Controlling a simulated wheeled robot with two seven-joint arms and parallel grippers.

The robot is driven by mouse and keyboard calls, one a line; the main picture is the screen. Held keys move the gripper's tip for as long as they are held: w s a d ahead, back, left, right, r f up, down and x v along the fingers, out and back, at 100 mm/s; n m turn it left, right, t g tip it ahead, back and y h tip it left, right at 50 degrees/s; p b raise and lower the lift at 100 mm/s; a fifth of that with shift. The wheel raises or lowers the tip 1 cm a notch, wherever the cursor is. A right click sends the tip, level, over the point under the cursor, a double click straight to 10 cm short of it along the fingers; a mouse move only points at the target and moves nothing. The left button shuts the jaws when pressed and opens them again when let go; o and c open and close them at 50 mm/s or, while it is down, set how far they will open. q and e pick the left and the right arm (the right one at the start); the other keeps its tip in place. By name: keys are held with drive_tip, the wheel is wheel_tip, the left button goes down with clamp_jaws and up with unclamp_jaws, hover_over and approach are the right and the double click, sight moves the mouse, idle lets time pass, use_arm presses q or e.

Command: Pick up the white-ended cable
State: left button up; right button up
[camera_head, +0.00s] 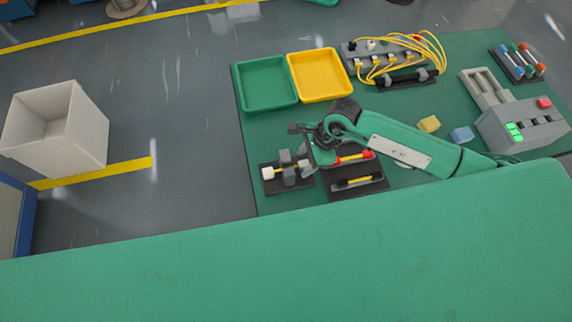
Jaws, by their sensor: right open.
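A short cable with a white end (268,172) lies in a small dark fixture with grey blocks, near the left edge of the green table. A bit of yellow shows between the white end and the grey blocks. My right gripper (312,151) is open just above and to the right of this fixture; its fingers are small and partly hidden by its own wrist. I cannot tell whether it touches the cable. My left gripper is not in view.
Beside it is a dark fixture (371,187) with red and yellow parts. Behind stand a green tray (267,103), a yellow tray (321,97) and a rack with yellow cables (407,80). A grey machine (500,128) is at right; a white bin (75,160) is left, off the table.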

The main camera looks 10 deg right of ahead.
clamp_jaws()
drive_tip(key=shift+r, duration=0.1)
